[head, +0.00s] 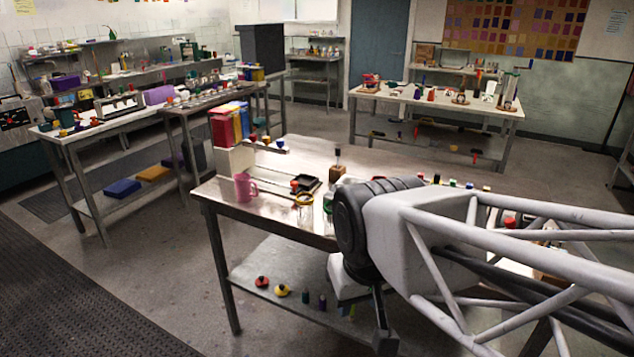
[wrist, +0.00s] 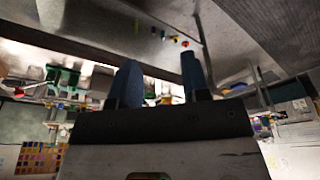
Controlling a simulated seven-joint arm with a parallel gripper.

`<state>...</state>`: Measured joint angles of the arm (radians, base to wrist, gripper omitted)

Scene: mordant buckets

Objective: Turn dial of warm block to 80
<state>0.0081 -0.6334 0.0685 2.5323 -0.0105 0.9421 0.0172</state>
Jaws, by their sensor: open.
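I cannot tell the warm block or its dial for certain in either view. A small black device (head: 305,184) with a red item at its left lies on the near steel table (head: 215,190), but no dial marks are readable. My gripper (wrist: 159,65) is open, its two dark blue fingers apart with nothing held between them. In the head view my arm comes in from the right over the near table's front side and hides much of its right part. The wrist view appears upside down and shows tables and floor beyond the fingers.
On the near table stand a pink mug (head: 245,187), a glass jar (head: 305,210), a wooden block (head: 338,173) and coloured binders (head: 229,123). Red and yellow flasks (head: 271,286) stand on its lower shelf. A back table (head: 430,97) and cluttered left benches (head: 90,130) surround open floor.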

